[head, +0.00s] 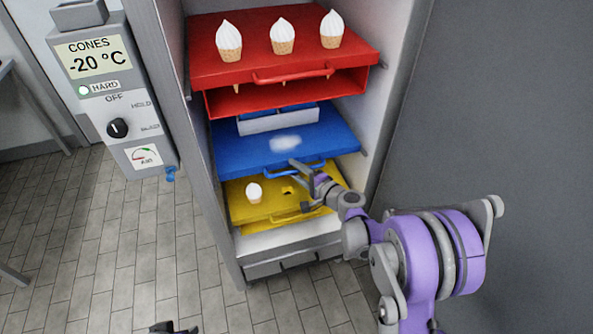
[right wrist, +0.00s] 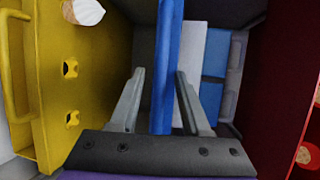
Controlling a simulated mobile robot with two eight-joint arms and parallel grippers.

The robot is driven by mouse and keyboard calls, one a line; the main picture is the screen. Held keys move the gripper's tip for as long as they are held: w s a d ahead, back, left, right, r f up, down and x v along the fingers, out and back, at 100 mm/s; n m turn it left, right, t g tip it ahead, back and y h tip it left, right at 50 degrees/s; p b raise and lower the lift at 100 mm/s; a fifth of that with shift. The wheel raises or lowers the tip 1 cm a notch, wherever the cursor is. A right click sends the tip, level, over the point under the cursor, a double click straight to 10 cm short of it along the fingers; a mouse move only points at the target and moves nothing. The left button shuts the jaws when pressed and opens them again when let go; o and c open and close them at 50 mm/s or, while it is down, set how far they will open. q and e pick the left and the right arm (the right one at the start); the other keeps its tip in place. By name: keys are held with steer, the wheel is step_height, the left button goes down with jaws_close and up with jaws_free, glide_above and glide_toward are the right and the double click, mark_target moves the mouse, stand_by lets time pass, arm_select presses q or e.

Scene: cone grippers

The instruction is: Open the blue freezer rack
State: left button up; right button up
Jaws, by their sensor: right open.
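The blue freezer rack (head: 235,151) is the middle shelf of the open freezer cabinet, with a white frosty patch on top and a blue handle (head: 278,172) along its front. My right gripper (head: 302,185) is at the right part of that front edge. In the right wrist view, the blue rack (right wrist: 166,60) shows edge-on as a bar between the two spread fingers of my right gripper (right wrist: 160,78), with a gap on each side. The gripper partly hides the handle's right end. A dark piece, perhaps my left gripper (head: 174,327), barely enters at the bottom edge.
A red rack (head: 215,70) with three cones sits above, its handle (head: 292,76) sticking forward. A yellow rack (head: 240,212) with one cone (head: 254,193) sits below. A blue and white box (head: 278,119) stands behind. The control panel (head: 105,85) is left; floor in front is clear.

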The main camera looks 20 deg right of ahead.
jaws_close()
stand_by(1.3)
